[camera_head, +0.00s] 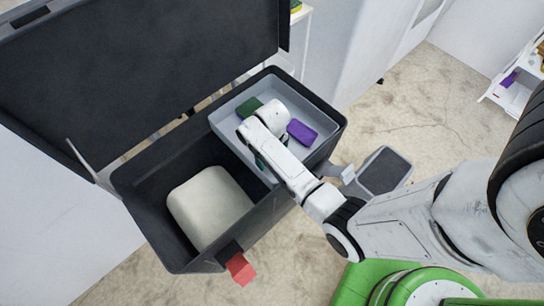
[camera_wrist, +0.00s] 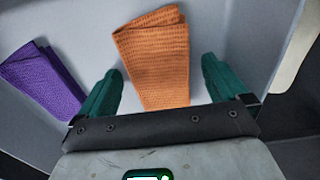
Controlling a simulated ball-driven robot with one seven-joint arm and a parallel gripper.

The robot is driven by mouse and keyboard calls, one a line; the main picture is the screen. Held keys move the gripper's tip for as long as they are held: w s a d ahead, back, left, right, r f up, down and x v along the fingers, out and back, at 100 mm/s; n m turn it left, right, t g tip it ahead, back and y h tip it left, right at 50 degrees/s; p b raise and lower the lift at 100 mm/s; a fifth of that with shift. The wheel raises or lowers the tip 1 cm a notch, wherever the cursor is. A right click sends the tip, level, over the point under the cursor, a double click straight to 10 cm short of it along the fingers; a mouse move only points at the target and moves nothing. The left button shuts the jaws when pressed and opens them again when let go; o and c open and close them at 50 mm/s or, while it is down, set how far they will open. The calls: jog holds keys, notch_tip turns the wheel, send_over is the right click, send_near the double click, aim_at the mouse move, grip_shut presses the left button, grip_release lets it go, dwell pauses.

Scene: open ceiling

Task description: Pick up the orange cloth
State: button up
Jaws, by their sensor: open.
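The orange cloth (camera_wrist: 155,58) lies folded on the floor of a light grey tray (camera_wrist: 225,35), in the wrist view. My gripper (camera_wrist: 158,78) is open, with one teal finger on each side of the cloth's near part. The fingers do not appear closed on it, and I cannot tell how high they are above the tray. In the head view the orange cloth is hidden behind my arm's end, and the gripper (camera_head: 262,160) shows only as a bit of teal over the tray (camera_head: 318,117).
A purple cloth (camera_head: 301,132) and a green cloth (camera_head: 249,107) lie in the same tray. The tray sits in a dark bin (camera_head: 140,190) with its lid (camera_head: 140,70) raised. The tray walls stand close around my gripper.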

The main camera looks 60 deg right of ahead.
jog(key=shift+c, duration=0.2)
jog(key=c, duration=1.1)
jog(key=shift+r, duration=0.1)
